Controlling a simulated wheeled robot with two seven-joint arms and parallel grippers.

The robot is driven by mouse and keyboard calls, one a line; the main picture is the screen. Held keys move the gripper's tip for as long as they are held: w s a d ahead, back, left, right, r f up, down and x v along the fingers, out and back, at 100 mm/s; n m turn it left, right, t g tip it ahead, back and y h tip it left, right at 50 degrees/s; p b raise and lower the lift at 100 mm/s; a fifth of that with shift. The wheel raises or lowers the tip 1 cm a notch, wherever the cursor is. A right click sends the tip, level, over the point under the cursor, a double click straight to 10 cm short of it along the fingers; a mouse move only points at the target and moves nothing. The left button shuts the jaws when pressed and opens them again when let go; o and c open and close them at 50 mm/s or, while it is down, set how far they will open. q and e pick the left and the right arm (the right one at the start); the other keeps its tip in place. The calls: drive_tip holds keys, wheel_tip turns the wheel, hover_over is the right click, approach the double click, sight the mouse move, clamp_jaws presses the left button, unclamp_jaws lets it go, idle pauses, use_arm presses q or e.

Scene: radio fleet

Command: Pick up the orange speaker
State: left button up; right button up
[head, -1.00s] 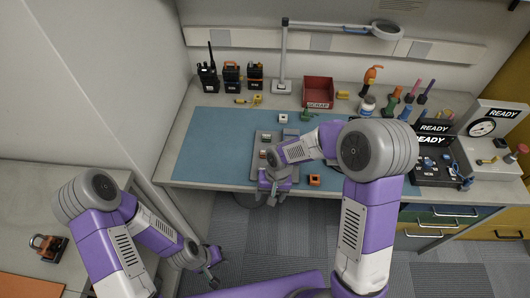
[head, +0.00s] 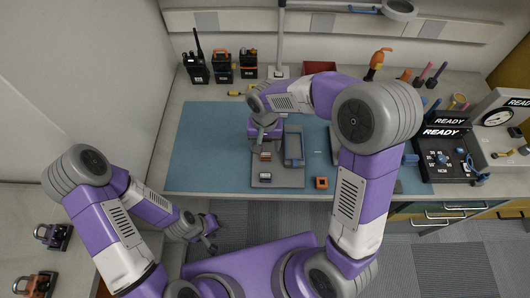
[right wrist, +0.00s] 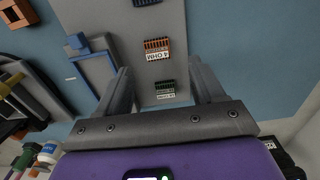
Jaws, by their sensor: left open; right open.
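The orange speaker (right wrist: 158,48), a small ridged block with a white label reading 4 OHM, lies on a grey tray (right wrist: 212,20). My left gripper (head: 208,232) is open, off the table.
An orange square piece (head: 321,183) sits on the blue mat (head: 205,150) to the right. Radios (head: 222,67) stand at the back left; a black READY box (head: 440,150) stands at right.

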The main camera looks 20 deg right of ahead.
sight(266, 154)
drive_tip(key=f, duration=0.2)
drive_tip(key=f+b, duration=0.1)
drive_tip(key=f, duration=0.2)
drive_tip(key=shift+s+d, duration=0.1)
drive_tip(key=shift+s, duration=0.1)
drive_tip(key=c, duration=1.1)
wheel_tip(266, 154, up, 10)
drive_tip(key=shift+r+p, duration=0.1)
drive_tip(key=shift+p, duration=1.1)
drive_tip(key=shift+r, duration=0.1)
wheel_tip(266, 154, up, 4)
drive_tip(key=p, duration=0.3)
drive_tip(key=shift+f, duration=0.25)
